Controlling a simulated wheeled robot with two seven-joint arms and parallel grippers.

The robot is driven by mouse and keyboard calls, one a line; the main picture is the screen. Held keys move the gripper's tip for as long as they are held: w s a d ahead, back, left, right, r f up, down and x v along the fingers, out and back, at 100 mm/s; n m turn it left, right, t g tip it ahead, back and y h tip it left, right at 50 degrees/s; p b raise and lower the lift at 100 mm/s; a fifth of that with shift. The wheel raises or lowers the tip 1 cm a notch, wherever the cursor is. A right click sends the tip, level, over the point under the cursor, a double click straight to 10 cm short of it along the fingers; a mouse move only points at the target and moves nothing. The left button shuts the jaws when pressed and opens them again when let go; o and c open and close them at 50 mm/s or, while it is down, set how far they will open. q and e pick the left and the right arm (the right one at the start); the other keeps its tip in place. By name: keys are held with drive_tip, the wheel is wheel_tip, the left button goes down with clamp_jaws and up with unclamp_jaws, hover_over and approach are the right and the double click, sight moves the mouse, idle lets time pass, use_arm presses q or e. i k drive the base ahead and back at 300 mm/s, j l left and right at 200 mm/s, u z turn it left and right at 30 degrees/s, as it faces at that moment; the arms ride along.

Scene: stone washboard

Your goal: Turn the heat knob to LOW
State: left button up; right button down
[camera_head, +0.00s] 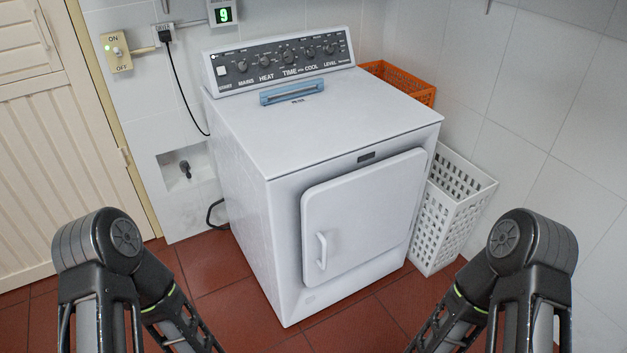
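A white dryer (350,115) stands on the floor in the middle of the view. Its grey control panel (279,59) is tilted up along the back edge and carries a row of dark knobs. The heat knob (265,60) sits above the printed word HEAT, left of the panel's middle. Its pointer setting and the small marks around it are too small to read. Both my arms show at the bottom corners, far from the panel. Both grippers are below the picture's edge.
A blue tray-like piece (292,92) lies on the dryer top in front of the panel. An orange basket (401,82) is behind right, and a white basket (452,211) stands on the right. An ON/OFF wall switch (117,51) is at left. The dryer door (364,215) is shut.

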sight(264, 61)
drive_tip(key=i+j, duration=0.65)
drive_tip(key=i, duration=0.15)
drive_tip(key=z, duration=1.45)
